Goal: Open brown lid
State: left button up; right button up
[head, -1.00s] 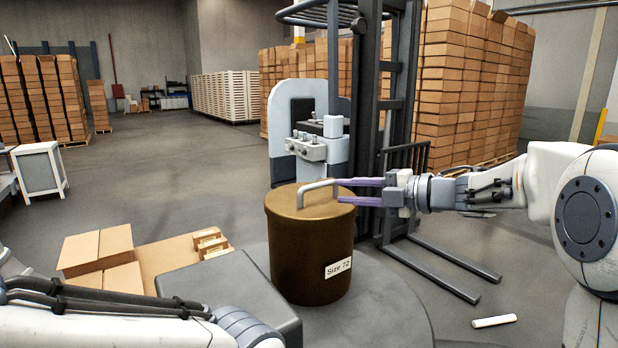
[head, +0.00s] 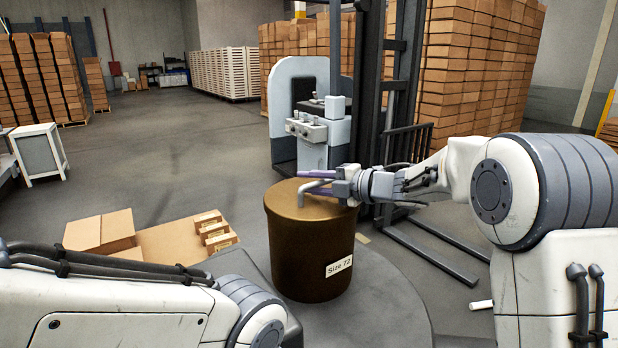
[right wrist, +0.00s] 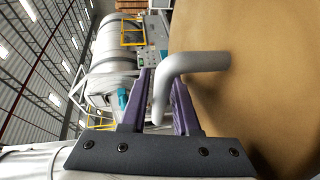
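The brown lid (head: 283,198) sits flat on the brown drum (head: 308,255), which bears a "Size 72" label. A grey bent handle (head: 303,192) rises from the lid's top; it also shows large in the right wrist view (right wrist: 195,65). My right gripper (head: 318,182) reaches in from the right at handle height. Its two purple fingers stand apart on either side of the handle in the right wrist view (right wrist: 162,92), with no clear grip on it. My left arm crosses the lower left; its gripper is out of view.
A forklift (head: 398,100) stands behind the drum, its forks (head: 440,250) low on the right. A white cylinder (head: 481,305) lies at the right.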

grip_shut()
jog(key=shift+f, duration=0.1)
dwell(1.4)
